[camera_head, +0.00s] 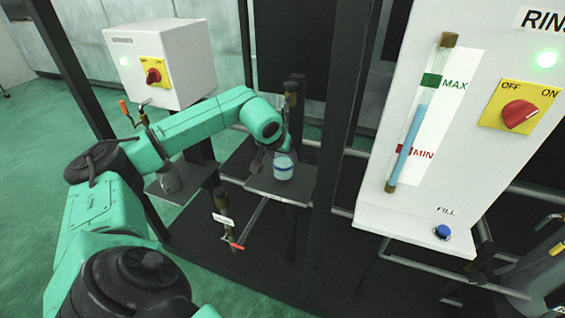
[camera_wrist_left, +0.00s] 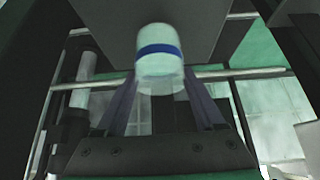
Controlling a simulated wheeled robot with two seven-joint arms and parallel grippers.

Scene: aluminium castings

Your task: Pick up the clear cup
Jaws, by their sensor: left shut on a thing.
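The clear cup (camera_head: 284,168) has a blue band and pale contents. It is at the small dark shelf (camera_head: 298,192) in the middle of the head view; I cannot tell whether it still touches the shelf. My left gripper (camera_head: 276,158) is at the cup, mostly hidden behind my wrist and the cup. In the left wrist view the cup (camera_wrist_left: 160,65) is between the two fingers (camera_wrist_left: 162,92), which are shut on it. My right gripper is not in view.
A white rinse panel (camera_head: 450,130) with a level tube (camera_head: 420,110), red knob (camera_head: 520,115) and blue button (camera_head: 442,232) stands at right. A dark post (camera_head: 335,130) stands close to the cup's right. A white switch box (camera_head: 165,65) and red-handled valve (camera_head: 230,240) are at left.

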